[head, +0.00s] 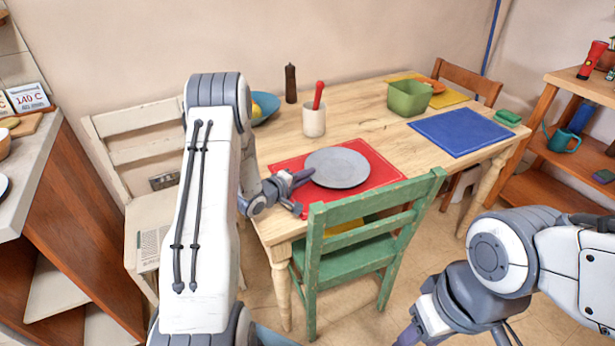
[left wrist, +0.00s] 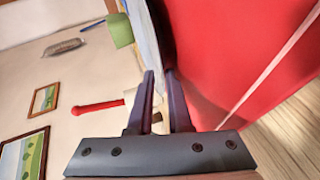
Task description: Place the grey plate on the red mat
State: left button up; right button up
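The grey plate (head: 337,168) is level over the red mat (head: 384,178) in the head view, inside the mat's outline. I cannot tell for sure whether it touches the mat. The red mat fills the right of the left wrist view (left wrist: 240,50). My left gripper (head: 304,178) is at the plate's left rim. In the left wrist view its two fingers (left wrist: 160,75) stand close together with the plate's edge between the tips. My right gripper (head: 406,336) is at the bottom edge of the head view, mostly cut off.
A green chair (head: 375,228) stands against the table's front, close to the mat. A white mug (head: 314,120) with a red-handled tool, a blue bowl (head: 265,108) and a pepper mill (head: 291,83) stand behind. A blue mat (head: 460,133) and green container (head: 409,98) are to the right.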

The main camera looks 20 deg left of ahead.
pick_arm(q)
jog(key=v, duration=1.2)
jog(key=d+r+m+g+p, duration=0.2)
jog(key=d+r+m, duration=0.1)
jog(key=d, duration=0.2)
jog(key=s+d+r+m+g+y+p, duration=0.1)
jog(key=d+r+m+g+p, duration=0.1)
jog(key=d+r+m, duration=0.2)
jog(key=d+r+m+g+y+p, duration=0.1)
jog(key=d+r+m+g+p, duration=0.1)
jog(key=d, duration=0.5)
jog(key=shift+s+d+r+m+g, duration=0.1)
jog(key=shift+r+m+g, duration=0.1)
jog(key=shift+r+m, duration=0.2)
jog(key=shift+s+d+r+m+g, duration=0.15)
jog(key=shift+r+m+g, duration=0.1)
jog(key=shift+m, duration=0.25)
jog(key=s+d+r+m+g+p, duration=0.1)
jog(key=s+d+r+m+g, duration=0.1)
jog(key=s, duration=0.6)
jog(key=s+d+r+m+g+p, duration=0.2)
jog(key=s+d, duration=0.4)
jog(key=s, duration=0.3)
jog(key=s+d+r+m+g+p, duration=0.1)
jog(key=s+d+r+m+g, duration=0.2)
jog(key=s+r+m, duration=0.3)
jog(key=s+d, duration=0.1)
jog(key=s, duration=0.2)
jog(key=shift+s+y, duration=0.2)
jog(key=shift+y, duration=0.1)
